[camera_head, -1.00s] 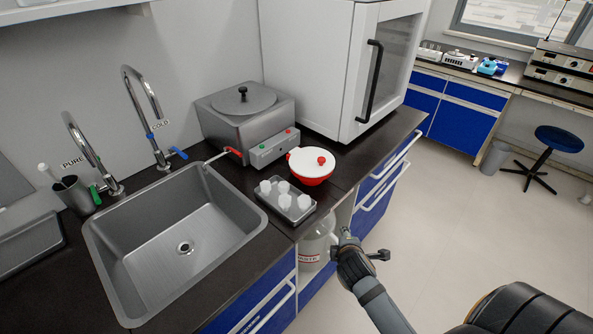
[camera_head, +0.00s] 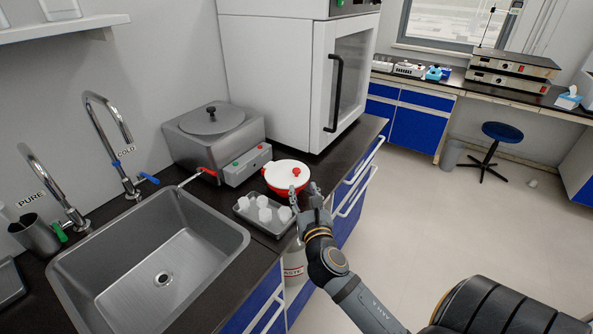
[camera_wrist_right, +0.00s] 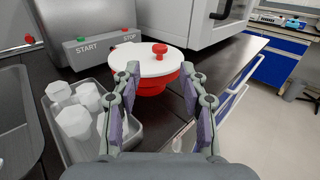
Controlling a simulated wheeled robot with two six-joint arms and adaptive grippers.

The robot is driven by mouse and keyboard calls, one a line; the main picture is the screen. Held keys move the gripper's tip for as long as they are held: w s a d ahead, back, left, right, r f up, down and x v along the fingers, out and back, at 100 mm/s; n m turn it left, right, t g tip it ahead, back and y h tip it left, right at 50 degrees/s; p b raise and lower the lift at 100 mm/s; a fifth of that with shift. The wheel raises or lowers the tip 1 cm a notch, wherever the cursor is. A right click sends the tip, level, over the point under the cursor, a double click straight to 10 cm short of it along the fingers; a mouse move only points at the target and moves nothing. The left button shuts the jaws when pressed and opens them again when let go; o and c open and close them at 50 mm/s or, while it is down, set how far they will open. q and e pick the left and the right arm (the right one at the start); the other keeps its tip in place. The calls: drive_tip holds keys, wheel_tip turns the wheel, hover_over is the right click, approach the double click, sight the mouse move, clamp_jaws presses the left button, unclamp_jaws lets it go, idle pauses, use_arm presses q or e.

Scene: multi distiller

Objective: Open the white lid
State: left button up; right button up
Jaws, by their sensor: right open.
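The white lid (camera_head: 281,172) has a red knob and sits on a red bowl (camera_head: 273,189) on the dark counter. The lid also shows in the right wrist view (camera_wrist_right: 140,65), with its red knob (camera_wrist_right: 160,49) on top and the red bowl (camera_wrist_right: 152,88) under it. My right gripper (camera_head: 304,193) is open and empty at the near right side of the bowl, beside the lid. In the right wrist view the fingers (camera_wrist_right: 160,84) stand apart, with the lid and knob beyond them. My left gripper is not in view.
A grey tray (camera_head: 277,232) with several white pieces lies just left of my right gripper. A metal distiller (camera_head: 212,136) stands behind left and a white oven (camera_head: 275,80) behind. The steel sink (camera_head: 215,262) is at the left. The floor at the right is open.

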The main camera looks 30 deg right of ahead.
sight(297, 172)
drive_tip(key=shift+w+d+r, duration=0.1)
drive_tip(key=shift+w, duration=0.3)
drive_tip(key=x, duration=0.9)
drive_tip(key=shift+w+d+p, duration=0.15)
drive_tip(key=shift+w+p, duration=0.15)
drive_tip(key=shift+p, duration=0.1)
clamp_jaws()
